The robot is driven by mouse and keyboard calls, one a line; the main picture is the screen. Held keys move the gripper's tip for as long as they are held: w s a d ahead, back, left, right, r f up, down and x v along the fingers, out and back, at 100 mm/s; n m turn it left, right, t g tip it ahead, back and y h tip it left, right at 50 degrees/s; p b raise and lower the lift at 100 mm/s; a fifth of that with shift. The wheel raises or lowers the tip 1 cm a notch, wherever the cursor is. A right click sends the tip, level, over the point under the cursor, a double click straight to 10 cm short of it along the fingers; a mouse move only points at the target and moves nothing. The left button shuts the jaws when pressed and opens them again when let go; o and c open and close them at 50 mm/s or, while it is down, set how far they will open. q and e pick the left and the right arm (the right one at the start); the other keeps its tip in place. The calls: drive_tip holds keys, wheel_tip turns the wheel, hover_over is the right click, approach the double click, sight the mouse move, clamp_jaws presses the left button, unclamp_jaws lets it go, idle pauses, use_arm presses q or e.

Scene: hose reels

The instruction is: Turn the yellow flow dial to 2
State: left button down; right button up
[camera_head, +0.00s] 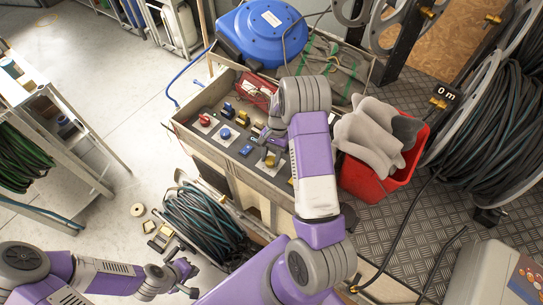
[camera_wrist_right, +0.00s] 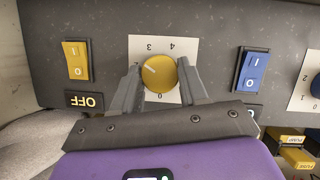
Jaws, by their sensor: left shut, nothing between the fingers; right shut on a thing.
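The yellow flow dial (camera_wrist_right: 158,74) sits on a white plate with 3 and 4 above it and 0 below it in the right wrist view. My right gripper (camera_wrist_right: 160,88) is shut on the dial, one dark finger on each side. In the head view the dial (camera_head: 271,158) is partly hidden by my right gripper (camera_head: 267,152), which reaches down to the panel. My left gripper (camera_head: 187,275) is shut and empty, low over the floor at the lower left.
A yellow switch (camera_wrist_right: 76,60) and a blue switch (camera_wrist_right: 251,71) flank the dial closely. A blue dial (camera_head: 225,133) and red dial (camera_head: 205,119) are further along the panel. A red bin (camera_head: 385,180) with grey cloth stands right of my right arm. A coiled hose (camera_head: 203,220) lies below the panel.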

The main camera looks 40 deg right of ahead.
drive_tip(key=shift+w+n+g+h, duration=0.1)
drive_tip(key=shift+n+g+h, duration=0.5)
drive_tip(key=shift+n, duration=1.5)
drive_tip(key=o, duration=1.1)
drive_tip(key=shift+c, duration=0.2)
drive_tip(key=p+v, duration=0.1)
drive_tip(key=v, duration=0.6)
drive_tip(key=shift+r, duration=0.25)
drive_tip(key=shift+w, duration=0.1)
